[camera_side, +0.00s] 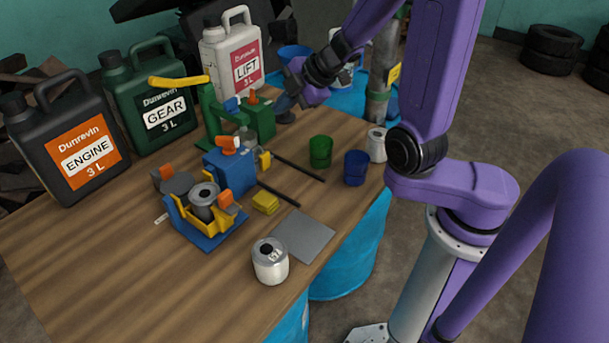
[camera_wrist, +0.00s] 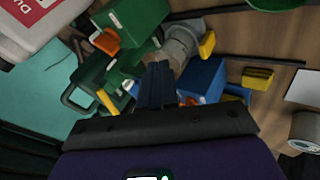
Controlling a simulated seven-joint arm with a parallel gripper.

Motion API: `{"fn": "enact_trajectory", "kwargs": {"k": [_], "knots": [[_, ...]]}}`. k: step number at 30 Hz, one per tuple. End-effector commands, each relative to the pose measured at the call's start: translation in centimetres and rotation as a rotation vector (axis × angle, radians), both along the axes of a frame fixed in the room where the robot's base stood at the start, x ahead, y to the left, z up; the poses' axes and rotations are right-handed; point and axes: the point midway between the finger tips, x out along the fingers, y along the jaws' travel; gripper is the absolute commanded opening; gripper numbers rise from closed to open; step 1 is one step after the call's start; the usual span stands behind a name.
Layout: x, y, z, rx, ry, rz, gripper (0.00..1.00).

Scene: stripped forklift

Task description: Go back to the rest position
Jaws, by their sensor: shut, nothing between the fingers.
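My gripper (camera_side: 285,104) is at the far side of the bench, above the tabletop and just right of the green block (camera_side: 258,119). In the wrist view my gripper's dark fingers (camera_wrist: 157,84) are together, with nothing between them. They point toward the green, blue and orange parts, overlapping them in the picture; whether they touch anything I cannot tell. The blue block (camera_side: 231,170) with an orange top stands in the middle of the wooden bench (camera_side: 110,270). The blue and yellow base (camera_side: 207,221) holds a grey cylinder.
Black, green and white jugs (camera_side: 75,140) (camera_side: 150,97) (camera_side: 233,57) line the back. A green cup (camera_side: 320,152), blue cup (camera_side: 356,168), grey plate (camera_side: 304,237), silver can (camera_side: 270,261), yellow piece (camera_side: 265,202) and dark rods (camera_side: 299,168) lie right of centre. The left front is clear.

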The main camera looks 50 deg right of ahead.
Motion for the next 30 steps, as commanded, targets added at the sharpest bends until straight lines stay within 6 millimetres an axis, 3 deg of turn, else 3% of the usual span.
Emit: {"fn": "enact_trajectory", "kwargs": {"k": [6, 15, 23, 30], "knots": [[1.9, 0.2, 1.0, -0.015, -0.032, -0.06, 0.0], [2.7, 0.9, 1.9, -0.009, -0.038, -0.147, 0.0], [1.6, 1.8, 2.2, 0.009, -0.003, -0.211, 0.0], [-0.8, 2.7, 2.0, 0.029, 0.065, -0.261, 0.0]]}}
